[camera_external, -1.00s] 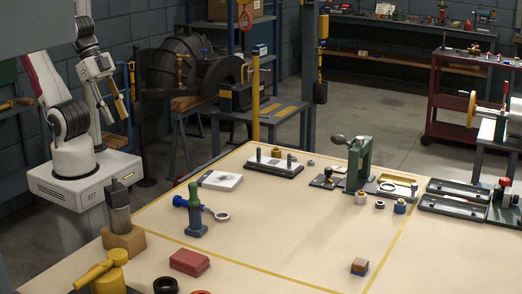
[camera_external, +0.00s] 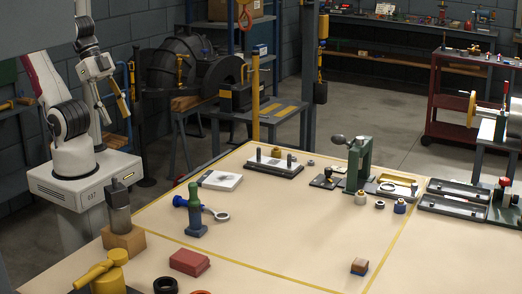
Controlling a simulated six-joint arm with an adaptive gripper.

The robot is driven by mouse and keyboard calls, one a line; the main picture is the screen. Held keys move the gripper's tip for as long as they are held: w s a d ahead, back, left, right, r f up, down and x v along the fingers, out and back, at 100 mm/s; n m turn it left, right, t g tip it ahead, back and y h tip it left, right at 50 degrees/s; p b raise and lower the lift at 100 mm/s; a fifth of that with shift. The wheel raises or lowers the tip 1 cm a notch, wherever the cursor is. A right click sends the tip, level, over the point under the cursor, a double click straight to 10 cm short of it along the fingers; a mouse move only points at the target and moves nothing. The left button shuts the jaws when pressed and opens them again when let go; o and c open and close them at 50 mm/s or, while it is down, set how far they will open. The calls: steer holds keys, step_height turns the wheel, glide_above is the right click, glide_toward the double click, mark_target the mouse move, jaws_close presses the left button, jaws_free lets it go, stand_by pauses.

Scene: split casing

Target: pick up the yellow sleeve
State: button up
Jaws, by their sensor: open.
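A small yellow sleeve-like part (camera_external: 277,152) stands on the dark fixture plate (camera_external: 262,165) at the back of the bench, between upright pins. A second small part with a yellowish top (camera_external: 361,197) stands near the green press; at this size I cannot tell which of the two is the sleeve. My gripper (camera_external: 114,112) hangs at the left above my white base, off the bench and far from both parts. Its fingers are apart, with nothing seen between them.
A blue-green tool (camera_external: 195,215), red block (camera_external: 189,262) and yellow clamp-like object (camera_external: 104,274) stand nearer. The bench's middle is clear.

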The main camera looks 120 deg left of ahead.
steer(key=shift+w, duration=0.1)
steer(key=w+a+f+n+t+y, duration=0.1)
steer(key=w+a+f+n+y, duration=0.15)
steer(key=w+a, duration=0.95)
steer(key=w+a+f+n+t+y, duration=0.1)
steer(key=w+a+f+n+y, duration=0.15)
steer(key=w+a, duration=1)
steer(key=s+a+f+t+y, duration=0.15)
steer(key=a+f, duration=0.25)
steer(key=a, duration=0.6)
steer(key=s+a+f+y, duration=0.1)
steer(key=s+a+f, duration=0.25)
steer(key=a, duration=0.65)
steer(key=s+a+f, duration=0.2)
steer(key=a+f, duration=0.1)
steer(key=s+a+f+n+t, duration=0.1)
steer(key=s+a+f, duration=0.1)
steer(key=a+f, duration=0.1)
steer(key=s+a+f+n, duration=0.1)
steer(key=s+a+f, duration=0.1)
steer(key=a+f, duration=0.1)
steer(key=shift+s+a+f+t+y, duration=0.1)
steer(key=shift+f+t+y, duration=0.1)
steer(key=shift+f, duration=0.15)
steer(key=shift+a+f+t+y, duration=0.1)
steer(key=shift+f+t, duration=0.05)
steer(key=shift+f, duration=0.95)
